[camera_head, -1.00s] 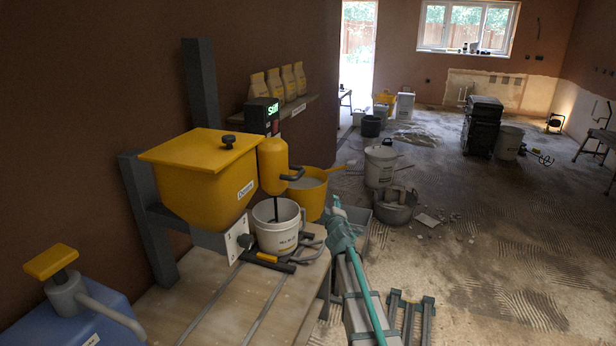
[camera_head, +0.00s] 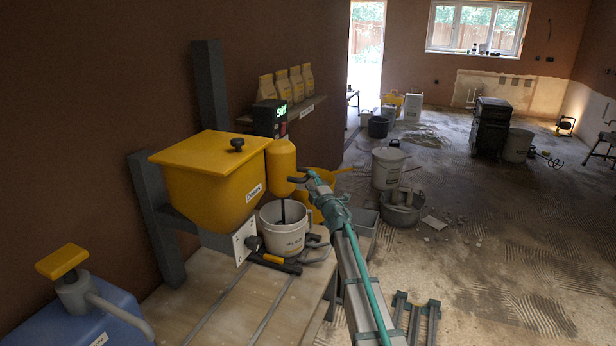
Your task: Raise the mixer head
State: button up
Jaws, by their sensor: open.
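The yellow mixer head (camera_head: 281,166) stands upright in the middle, with its dark paddle shaft (camera_head: 283,210) reaching down into a white bucket (camera_head: 281,240). A dark handle (camera_head: 297,179) sticks out from the right side of the head. My gripper (camera_head: 311,179) is open at the right of the head, close to this handle. I cannot tell whether it touches the handle. My teal and grey arm comes up from the lower right. A black display box (camera_head: 270,118) with green text stands above the head.
A yellow hopper (camera_head: 212,180) stands left of the head. A black bar with a yellow grip (camera_head: 273,259) lies before the bucket on the wooden bench (camera_head: 225,290). A yellow tub (camera_head: 318,184) is behind my gripper. A blue machine (camera_head: 85,310) is at lower left.

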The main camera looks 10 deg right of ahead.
aim_at(308, 177)
jog(key=shift+x, duration=1.8)
grip_shut()
